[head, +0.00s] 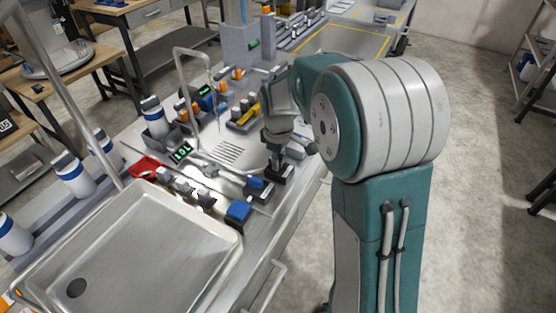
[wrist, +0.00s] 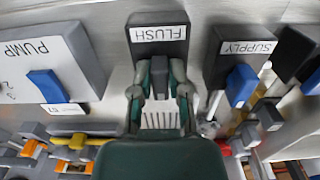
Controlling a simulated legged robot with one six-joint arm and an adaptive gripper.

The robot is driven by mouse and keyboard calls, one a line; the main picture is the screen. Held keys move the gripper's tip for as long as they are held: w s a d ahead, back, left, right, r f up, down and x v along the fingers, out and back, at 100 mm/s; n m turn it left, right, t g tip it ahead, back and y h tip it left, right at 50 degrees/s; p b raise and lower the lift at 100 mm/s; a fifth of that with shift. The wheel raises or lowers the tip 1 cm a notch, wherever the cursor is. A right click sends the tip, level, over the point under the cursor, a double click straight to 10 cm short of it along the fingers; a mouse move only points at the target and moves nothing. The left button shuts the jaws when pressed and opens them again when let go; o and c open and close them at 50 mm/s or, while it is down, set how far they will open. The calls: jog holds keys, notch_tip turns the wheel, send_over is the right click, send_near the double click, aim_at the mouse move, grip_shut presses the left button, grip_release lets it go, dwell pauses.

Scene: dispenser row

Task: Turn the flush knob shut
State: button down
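The dark grey FLUSH block (wrist: 157,48) with its white label stands at the top middle of the wrist view. My gripper (wrist: 161,78) is right in front of it, its two fingers apart on either side of a dark strip. No blue knob shows on this block; the fingers and gripper body cover its lower part. I cannot tell whether the fingers touch or grip the knob. In the head view my gripper (head: 277,164) points down at a dark block on the bench.
In the wrist view, the PUMP block with its blue knob (wrist: 48,86) is left, and the SUPPLY block with its blue knob (wrist: 241,86) is close on the right. In the head view a steel sink (head: 150,245) lies in front and a tall faucet (head: 183,75) stands behind.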

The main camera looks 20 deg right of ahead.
jog(key=shift+m, duration=0.4)
jog(key=m, duration=0.4)
jog(key=shift+a, duration=0.15)
jog(key=m, duration=0.4)
jog(key=shift+a+m, duration=0.15)
jog(key=shift+m, duration=0.15)
jog(key=m, duration=0.4)
jog(key=shift+w+a, duration=0.1)
jog(key=shift+a, duration=0.05)
jog(key=shift+a+m, duration=0.1)
jog(key=shift+m, duration=2.1)
jog(key=shift+w+r, duration=0.1)
jog(key=c, duration=0.6)
grip_release()
